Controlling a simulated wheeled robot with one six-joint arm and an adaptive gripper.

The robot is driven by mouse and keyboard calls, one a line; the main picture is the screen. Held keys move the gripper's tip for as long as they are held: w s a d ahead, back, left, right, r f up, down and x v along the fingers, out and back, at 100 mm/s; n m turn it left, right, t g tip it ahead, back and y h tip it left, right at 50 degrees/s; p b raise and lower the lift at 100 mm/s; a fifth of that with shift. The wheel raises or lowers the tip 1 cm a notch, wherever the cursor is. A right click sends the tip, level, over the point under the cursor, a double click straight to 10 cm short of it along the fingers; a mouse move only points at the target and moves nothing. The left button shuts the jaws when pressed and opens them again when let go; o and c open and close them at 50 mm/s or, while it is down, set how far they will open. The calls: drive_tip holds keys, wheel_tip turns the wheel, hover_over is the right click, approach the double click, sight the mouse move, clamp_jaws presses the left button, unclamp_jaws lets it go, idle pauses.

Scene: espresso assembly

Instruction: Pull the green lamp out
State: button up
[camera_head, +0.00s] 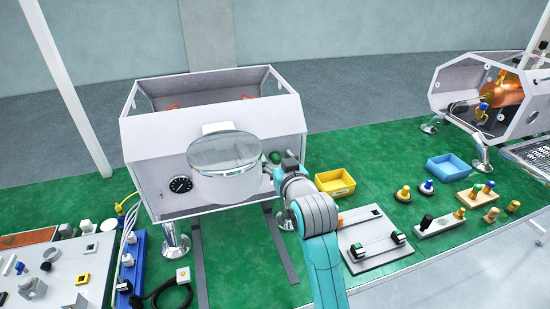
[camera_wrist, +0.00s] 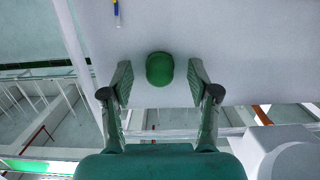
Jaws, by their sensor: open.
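The green lamp (camera_wrist: 160,69) is a small rounded green cap on the pale panel of the machine. In the wrist view it sits between and slightly beyond the two fingertips of my gripper (camera_wrist: 160,80). The fingers are spread wide, one on each side of the lamp, with a visible gap on both sides. In the head view the lamp (camera_head: 275,157) shows at the right of the machine's front panel (camera_head: 150,150), beside my gripper (camera_head: 272,168). My gripper's fingers are mostly hidden there behind my wrist.
A large round glass-like vessel (camera_head: 225,155) stands out from the panel, close left of my gripper. A pressure gauge (camera_head: 181,184) is farther left. A yellow bin (camera_head: 335,183), a blue bin (camera_head: 448,167) and a grey plate with blocks (camera_head: 372,238) lie to the right on the green table.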

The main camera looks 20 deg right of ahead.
sight(278, 163)
clamp_jaws()
drive_tip(key=shift+s, duration=1.2)
idle(1.1)
drive_tip(key=shift+s, duration=1.35)
drive_tip(key=shift+s, duration=1.5)
